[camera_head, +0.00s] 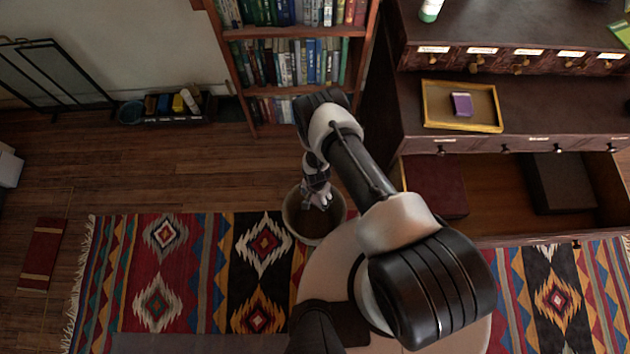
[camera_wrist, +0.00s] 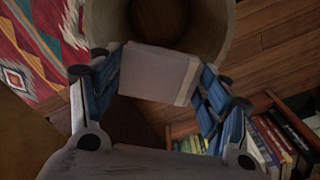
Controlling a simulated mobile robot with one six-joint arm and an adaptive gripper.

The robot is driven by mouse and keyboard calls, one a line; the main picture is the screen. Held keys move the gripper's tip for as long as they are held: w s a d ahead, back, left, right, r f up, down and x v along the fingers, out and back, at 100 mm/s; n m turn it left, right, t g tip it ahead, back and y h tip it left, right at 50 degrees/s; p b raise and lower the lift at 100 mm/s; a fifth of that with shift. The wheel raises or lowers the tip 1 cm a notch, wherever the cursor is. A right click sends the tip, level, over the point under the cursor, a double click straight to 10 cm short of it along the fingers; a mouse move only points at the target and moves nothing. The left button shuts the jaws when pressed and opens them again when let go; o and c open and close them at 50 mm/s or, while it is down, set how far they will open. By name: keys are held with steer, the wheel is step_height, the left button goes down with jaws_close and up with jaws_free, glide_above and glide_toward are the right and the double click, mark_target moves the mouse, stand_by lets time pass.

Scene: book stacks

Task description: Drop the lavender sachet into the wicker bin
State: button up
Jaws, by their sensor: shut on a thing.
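My gripper (camera_head: 318,200) reaches down over the wicker bin (camera_head: 290,214), a round pale-rimmed bin on the floor at the edge of the patterned rug. In the wrist view my gripper (camera_wrist: 157,84) is shut on a pale grey-lavender block, which I take to be the lavender sachet (camera_wrist: 160,70). The blue-padded fingers press on its two sides. The bin's wall and opening (camera_wrist: 213,35) show beyond and below the sachet. In the head view the sachet is hard to make out among the fingers. The gap between the sachet and the bin rim cannot be judged exactly.
A bookshelf (camera_head: 298,33) stands behind the bin. At right is a dark cabinet with an open drawer (camera_head: 510,200) holding a dark red box (camera_head: 437,186) and a brown box (camera_head: 560,183). A yellow-rimmed tray (camera_head: 428,104) with a purple item (camera_head: 462,104) sits above. Floor at left is mostly clear.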

step_height(320, 180, down, 6)
steer(key=b, duration=0.4)
steer(key=o, duration=1.1)
steer(key=shift+c, duration=0.2)
step_height(320, 180, up, 12)
steer(key=shift+f, duration=0.1)
stand_by(0.4)
